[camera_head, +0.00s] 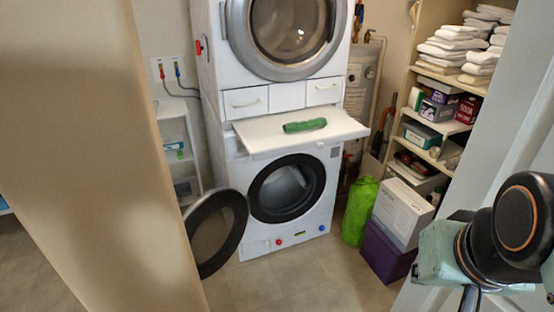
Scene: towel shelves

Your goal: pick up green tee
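A green rolled or folded cloth (305,125), which looks like the green tee, lies on the white pull-out shelf (262,140) between the two stacked machines. It lies flat along the shelf, near its middle. My arm shows at the lower right, far from the cloth. A dark part at its lower end, which may be my gripper (469,299), is cut off by the bottom edge. Its fingers cannot be made out. Nothing touches the cloth.
The lower machine's round door (216,232) hangs open to the left. Shelves hold folded towels (455,45). A beige panel (90,130) blocks the left. Floor before the machine is clear.

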